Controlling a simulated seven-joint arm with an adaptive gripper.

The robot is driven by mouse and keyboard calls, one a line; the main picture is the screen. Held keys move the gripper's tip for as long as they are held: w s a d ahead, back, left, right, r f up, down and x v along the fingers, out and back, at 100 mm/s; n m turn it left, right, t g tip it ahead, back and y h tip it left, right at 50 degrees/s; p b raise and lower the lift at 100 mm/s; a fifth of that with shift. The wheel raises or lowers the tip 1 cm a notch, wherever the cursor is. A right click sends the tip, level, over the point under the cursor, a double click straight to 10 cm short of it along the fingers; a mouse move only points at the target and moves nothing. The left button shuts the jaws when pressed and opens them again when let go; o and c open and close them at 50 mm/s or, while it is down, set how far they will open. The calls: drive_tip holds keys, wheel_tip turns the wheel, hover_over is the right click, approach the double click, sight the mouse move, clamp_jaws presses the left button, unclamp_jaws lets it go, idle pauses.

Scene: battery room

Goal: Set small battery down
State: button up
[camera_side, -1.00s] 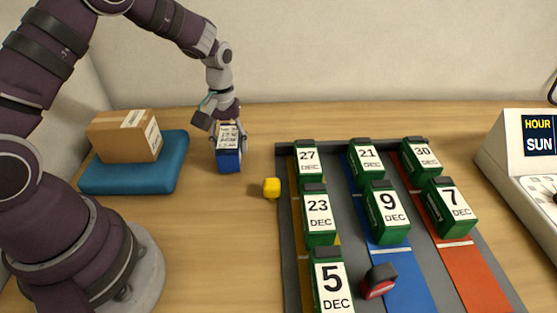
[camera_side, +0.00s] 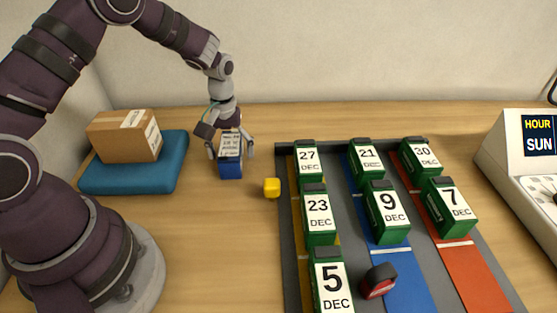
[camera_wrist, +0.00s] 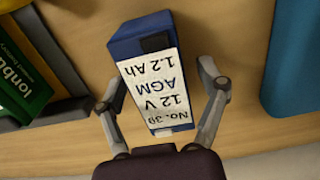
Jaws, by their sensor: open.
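The small battery (camera_side: 230,168) is a blue block with a white label, standing on the wooden table between the blue cushion and the grey tray. In the wrist view the battery (camera_wrist: 155,85) shows its label, "No. 39 12 V AGM 1.2 Ah", upside down. My gripper (camera_side: 231,152) is just above and around the top of the battery. In the wrist view my gripper (camera_wrist: 160,88) has its fingers spread on both sides of the battery, with visible gaps. It is open and holds nothing.
A cardboard box (camera_side: 122,139) lies on a blue cushion (camera_side: 128,188) at left. A yellow cube (camera_side: 272,187) sits right of the battery. A grey tray (camera_side: 292,262) with several green dated batteries (camera_side: 381,213) and a red-black item (camera_side: 378,281) lies to the right. A display console (camera_side: 515,135) stands at far right.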

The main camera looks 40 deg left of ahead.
sight(230, 145)
wheel_tip(230, 145, up, 12)
drive_tip(key=shift+f, duration=0.2)
drive_tip(key=s+d+r+m+t, duration=0.2)
drive_tip(key=s+d+r+m, duration=0.1)
drive_tip(key=s, duration=0.3)
drive_tip(key=s+d+r+m+t, duration=0.3)
drive_tip(key=s+r+m, duration=0.2)
drive_tip(key=s+m, duration=0.1)
drive_tip(key=shift+s+t, duration=0.3)
drive_tip(key=shift+s, duration=0.4)
